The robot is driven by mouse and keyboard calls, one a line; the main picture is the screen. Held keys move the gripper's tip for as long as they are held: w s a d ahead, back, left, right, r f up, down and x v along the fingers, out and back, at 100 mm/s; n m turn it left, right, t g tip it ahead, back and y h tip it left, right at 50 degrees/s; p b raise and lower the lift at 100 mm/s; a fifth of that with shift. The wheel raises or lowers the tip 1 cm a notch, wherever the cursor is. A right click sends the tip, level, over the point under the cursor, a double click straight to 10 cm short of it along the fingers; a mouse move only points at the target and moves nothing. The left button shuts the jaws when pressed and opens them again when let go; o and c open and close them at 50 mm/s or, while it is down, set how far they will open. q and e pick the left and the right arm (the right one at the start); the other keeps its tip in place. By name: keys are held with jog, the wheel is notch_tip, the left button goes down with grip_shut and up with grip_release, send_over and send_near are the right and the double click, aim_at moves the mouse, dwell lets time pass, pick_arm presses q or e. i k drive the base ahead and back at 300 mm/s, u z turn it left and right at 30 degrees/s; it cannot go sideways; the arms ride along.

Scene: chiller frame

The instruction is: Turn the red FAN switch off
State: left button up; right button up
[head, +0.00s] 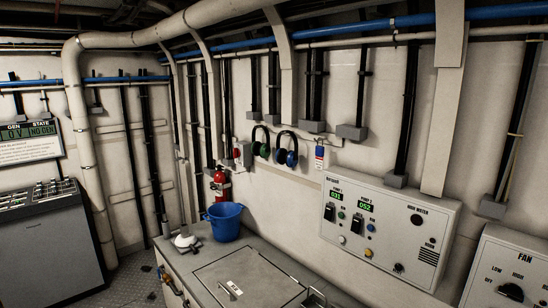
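A light grey control box marked FAN (520,258) is on the wall at the far right, cut off by the frame's right and bottom edges. OFF, LOW and HIGH labels show on its face. A dark rotary knob (511,292) sits below the labels. It looks black rather than red here, and which label it points to cannot be made out. No red switch shows on the visible part of this box. Neither of my grippers is in view.
A larger control box (385,235) with green displays is left of the FAN box. Ear defenders (287,157) hang on the wall. A console (50,245) stands at left.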

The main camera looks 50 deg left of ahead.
aim_at(236, 152)
jog(key=u, duration=2.1)
jog(key=k, duration=0.9)
jog(key=u, duration=1.3)
jog(key=i, duration=4.05)
jog(key=z, duration=0.85)
jog(key=i, duration=1.5)
jog(key=z, duration=1.15)
